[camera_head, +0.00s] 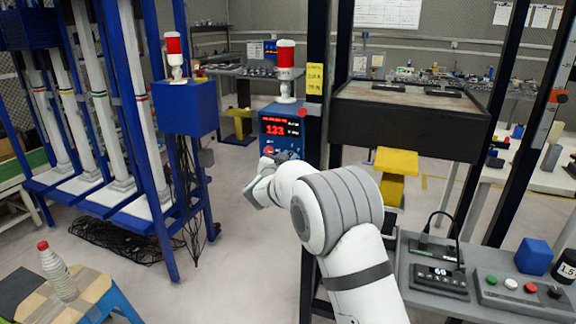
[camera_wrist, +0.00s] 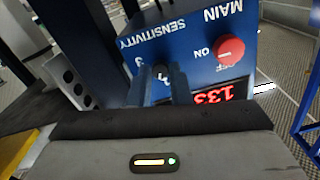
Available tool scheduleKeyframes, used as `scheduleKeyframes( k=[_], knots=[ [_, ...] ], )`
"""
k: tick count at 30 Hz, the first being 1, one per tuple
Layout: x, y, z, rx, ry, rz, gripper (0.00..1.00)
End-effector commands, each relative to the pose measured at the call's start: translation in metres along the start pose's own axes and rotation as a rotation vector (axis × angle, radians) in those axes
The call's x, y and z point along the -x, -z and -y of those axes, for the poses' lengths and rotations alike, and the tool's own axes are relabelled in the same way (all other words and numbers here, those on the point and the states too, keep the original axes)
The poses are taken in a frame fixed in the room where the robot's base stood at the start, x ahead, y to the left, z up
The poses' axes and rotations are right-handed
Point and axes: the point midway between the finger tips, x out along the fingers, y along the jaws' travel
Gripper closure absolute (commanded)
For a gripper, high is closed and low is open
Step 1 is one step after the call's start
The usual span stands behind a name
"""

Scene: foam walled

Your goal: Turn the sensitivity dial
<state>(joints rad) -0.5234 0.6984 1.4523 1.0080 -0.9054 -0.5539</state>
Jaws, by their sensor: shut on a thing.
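The blue control box (camera_head: 281,113) stands ahead of my arm, with lit red digits on its face. In the wrist view the box (camera_wrist: 196,48) appears upside down, with SENSITIVITY and MAIN lettering. The dark sensitivity dial (camera_wrist: 160,70) is below the SENSITIVITY label, between my two fingertips and partly covered by them. My gripper (camera_wrist: 161,77) is shut on the dial. In the head view my gripper (camera_head: 276,158) is at the box's lower front, and the dial cannot be made out there.
A red MAIN knob (camera_wrist: 230,51) is close beside my fingers, above the red digit display (camera_wrist: 222,92). A red and white beacon (camera_head: 286,72) stands on the box. A yellow block (camera_head: 396,162) is right of my arm. A bottle (camera_head: 58,272) stands on a stool at lower left.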

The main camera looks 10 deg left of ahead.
Motion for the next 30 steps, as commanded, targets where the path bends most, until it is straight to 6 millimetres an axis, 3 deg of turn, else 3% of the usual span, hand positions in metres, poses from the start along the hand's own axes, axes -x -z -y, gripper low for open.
scheduleKeyframes(
  k=[15,30],
  knots=[
    [0.0002,-0.0041,-0.0006,-0.452,-0.002,-0.015,1.0],
    [0.0002,-0.0016,0.0002,-0.648,-0.003,-0.02,1.0]
  ],
)
